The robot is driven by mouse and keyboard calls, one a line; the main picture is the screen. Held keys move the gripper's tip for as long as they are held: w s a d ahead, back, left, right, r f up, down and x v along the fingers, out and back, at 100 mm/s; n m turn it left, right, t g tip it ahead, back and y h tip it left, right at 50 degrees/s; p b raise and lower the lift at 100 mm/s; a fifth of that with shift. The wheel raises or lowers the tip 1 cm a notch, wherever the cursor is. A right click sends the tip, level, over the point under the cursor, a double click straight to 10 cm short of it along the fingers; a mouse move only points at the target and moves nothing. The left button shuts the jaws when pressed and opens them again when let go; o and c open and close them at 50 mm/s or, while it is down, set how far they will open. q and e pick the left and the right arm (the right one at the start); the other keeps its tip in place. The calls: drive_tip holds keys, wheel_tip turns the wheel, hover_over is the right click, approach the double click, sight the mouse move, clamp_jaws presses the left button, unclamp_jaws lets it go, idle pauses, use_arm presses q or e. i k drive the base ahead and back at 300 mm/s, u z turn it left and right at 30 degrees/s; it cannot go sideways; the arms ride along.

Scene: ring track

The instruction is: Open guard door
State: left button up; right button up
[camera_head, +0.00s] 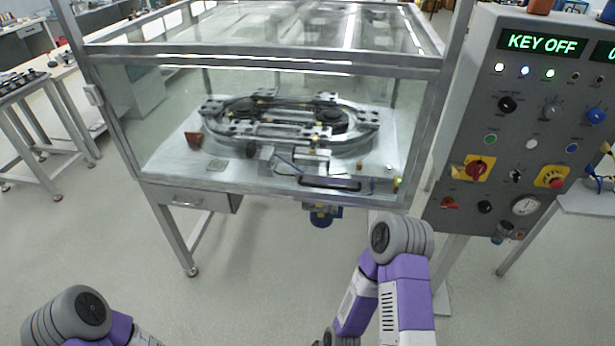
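The guard door (165,115) is the clear front panel of a metal-framed enclosure, and it looks closed. A dark bar handle (330,184) sits low on the front, right of its middle. A small pale fitting (93,95) is on the left frame post. Behind the panel an oval ring track (290,120) stands on a metal plate. Parts of both my arms show at the bottom edge, the right one below the enclosure's right side. Neither gripper is in view, so their state is hidden.
A grey control panel (525,130) stands close at the right, with a "KEY OFF" display (541,42), knobs and a red emergency button (556,182). A drawer (195,197) hangs under the enclosure. Workbenches (40,100) stand at the left. The floor in front is clear.

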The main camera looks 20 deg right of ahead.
sight(432, 77)
drive_tip(key=z, duration=0.55)
drive_tip(key=i, duration=0.85)
drive_tip(key=z, duration=0.85)
